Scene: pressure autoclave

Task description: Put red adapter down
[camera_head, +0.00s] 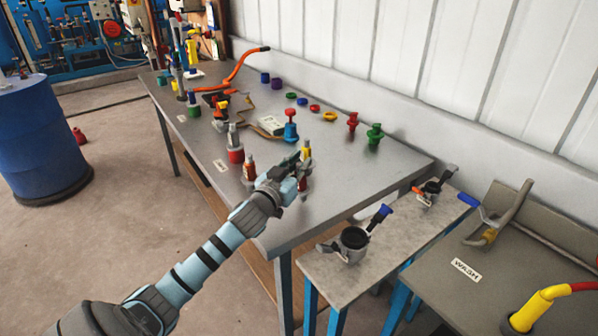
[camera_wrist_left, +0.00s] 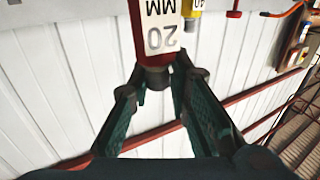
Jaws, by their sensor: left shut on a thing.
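My left gripper (camera_head: 292,165) is over the near right part of the grey table. In the left wrist view its two fingers (camera_wrist_left: 166,80) close around the grey end of the red adapter (camera_wrist_left: 162,42), which has a white label reading 20 MM. In the head view the gripper largely hides the adapter, so I cannot tell whether its base touches the table. A yellow adapter (camera_head: 306,150) stands just behind the gripper; a yellow piece (camera_wrist_left: 192,12) also shows in the left wrist view. My right gripper is not in view.
Other coloured adapters stand nearby, including a red-based one (camera_head: 235,152) and a green one (camera_head: 375,134). Coloured rings (camera_head: 302,101) lie toward the wall. The front right of the table (camera_head: 365,185) is clear. A lower bench (camera_head: 375,262) with black-topped fittings stands beyond its right edge.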

